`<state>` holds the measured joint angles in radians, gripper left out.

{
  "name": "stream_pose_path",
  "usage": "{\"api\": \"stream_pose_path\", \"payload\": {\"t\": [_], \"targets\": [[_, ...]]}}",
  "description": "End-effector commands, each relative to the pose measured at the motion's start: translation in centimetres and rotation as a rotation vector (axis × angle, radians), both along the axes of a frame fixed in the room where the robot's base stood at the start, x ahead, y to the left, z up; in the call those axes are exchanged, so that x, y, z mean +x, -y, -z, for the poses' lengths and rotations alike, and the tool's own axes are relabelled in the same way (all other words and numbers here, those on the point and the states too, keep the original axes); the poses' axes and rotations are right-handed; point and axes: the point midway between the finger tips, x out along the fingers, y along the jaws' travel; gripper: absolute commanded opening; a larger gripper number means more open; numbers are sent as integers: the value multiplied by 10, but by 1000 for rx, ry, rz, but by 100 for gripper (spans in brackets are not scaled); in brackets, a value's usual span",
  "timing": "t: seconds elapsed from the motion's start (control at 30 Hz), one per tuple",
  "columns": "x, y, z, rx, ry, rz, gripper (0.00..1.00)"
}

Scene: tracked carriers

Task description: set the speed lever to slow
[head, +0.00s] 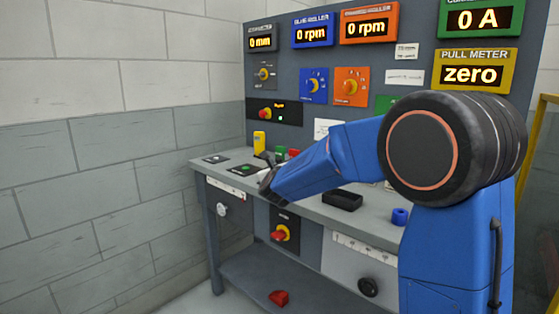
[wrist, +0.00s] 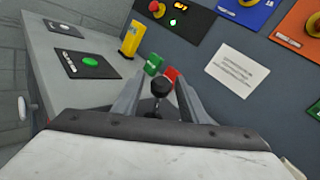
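A lever with a round black knob (wrist: 160,87) shows in the wrist view between the two fingers of my gripper (wrist: 161,80). It looks like the speed lever, but no readable label confirms it. The fingers are apart, with a gap on each side of the knob. A green plate (wrist: 153,64) and a red plate (wrist: 171,75) stand just beyond the knob; their markings are too small to read. In the head view my gripper (head: 265,180) is over the left part of the bench, and my arm hides part of the bench.
A yellow block (wrist: 131,38) and a panel with a green button (wrist: 90,62) are left of the lever on the grey bench (head: 222,168). Behind rises a control panel (head: 285,70) with dials and displays. A black tray (head: 342,200) and a blue ring (head: 400,216) lie to the right.

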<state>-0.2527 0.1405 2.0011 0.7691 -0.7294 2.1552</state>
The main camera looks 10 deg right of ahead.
Motion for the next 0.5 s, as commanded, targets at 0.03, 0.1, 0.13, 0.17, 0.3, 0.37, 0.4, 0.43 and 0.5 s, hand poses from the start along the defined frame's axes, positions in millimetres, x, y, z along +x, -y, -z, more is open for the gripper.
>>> {"api": "stream_pose_path", "payload": {"t": [0.03, 0.1, 0.13, 0.17, 0.3, 0.37, 0.4, 0.43, 0.5], "targets": [[7, 2, 0, 0, -1, 1, 39], [15, 4, 0, -1, -1, 0, 39], [17, 4, 1, -1, -1, 0, 39], [19, 4, 0, -1, -1, -1, 39], [26, 6, 0, 0, 0, -1, 39], [27, 6, 0, 0, 0, -1, 39], [28, 6, 0, 0, 0, -1, 39], [28, 6, 0, 0, 0, -1, 39], [28, 6, 0, 0, 0, -1, 39]]}}
